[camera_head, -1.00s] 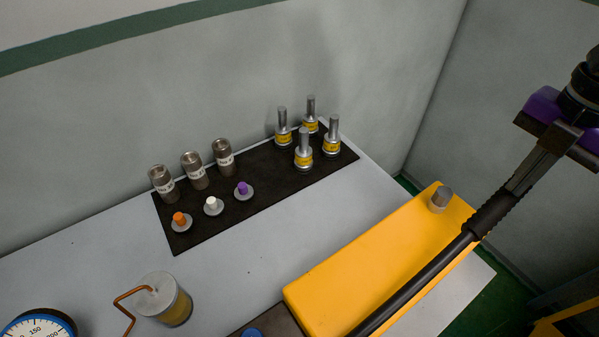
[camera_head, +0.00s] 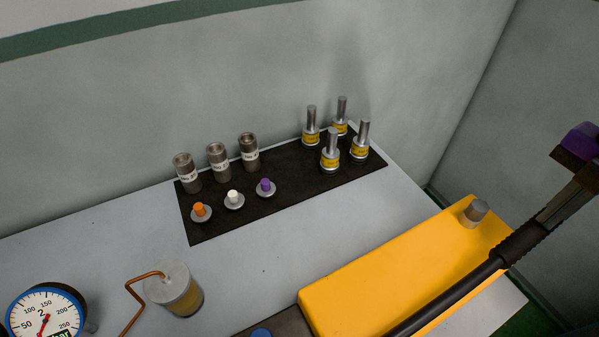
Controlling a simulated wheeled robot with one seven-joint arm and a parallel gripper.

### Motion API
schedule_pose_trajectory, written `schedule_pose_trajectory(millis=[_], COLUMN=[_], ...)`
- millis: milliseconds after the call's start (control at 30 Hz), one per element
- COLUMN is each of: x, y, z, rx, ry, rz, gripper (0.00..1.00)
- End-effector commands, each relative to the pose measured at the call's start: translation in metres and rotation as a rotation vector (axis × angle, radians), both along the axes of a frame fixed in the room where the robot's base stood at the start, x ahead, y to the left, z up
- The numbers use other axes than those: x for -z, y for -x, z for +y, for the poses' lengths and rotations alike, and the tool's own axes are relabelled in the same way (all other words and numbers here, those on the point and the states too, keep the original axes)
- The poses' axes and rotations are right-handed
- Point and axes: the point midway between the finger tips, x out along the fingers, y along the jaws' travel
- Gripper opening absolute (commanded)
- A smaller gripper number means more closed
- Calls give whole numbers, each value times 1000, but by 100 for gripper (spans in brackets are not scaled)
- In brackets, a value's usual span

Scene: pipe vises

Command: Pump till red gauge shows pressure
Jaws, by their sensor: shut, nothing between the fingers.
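A yellow pump body (camera_head: 385,270) lies along the table's right front. Its long black lever (camera_head: 455,292) rises to the right and ends in a ribbed grip (camera_head: 520,243). My gripper (camera_head: 545,215) is at the right edge, shut, with its fingers at the upper end of the grip; exact contact cannot be told. A round gauge (camera_head: 45,312) with a blue rim and white dial is cut off at the lower left. Red marking shows near its middle, and a small green-lit display is partly visible below. No red-rimmed gauge is in view.
A clear cylinder (camera_head: 180,288) with a copper tube (camera_head: 133,290) stands beside the gauge. A black mat (camera_head: 285,190) at the back holds metal cylinders, coloured plugs and yellow-banded fittings. The grey table between (camera_head: 270,255) is clear. Walls stand behind and right.

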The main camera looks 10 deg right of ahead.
Motion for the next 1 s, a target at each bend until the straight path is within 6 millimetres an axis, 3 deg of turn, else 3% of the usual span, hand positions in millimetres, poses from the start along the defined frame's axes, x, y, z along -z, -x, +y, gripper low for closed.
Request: schedule_pose_trajectory(millis=[467, 1000], x=[8, 50], y=[0, -2], z=[-2, -5], rx=[1, 1], ry=[2, 0], rz=[0, 1], gripper=[0, 0])
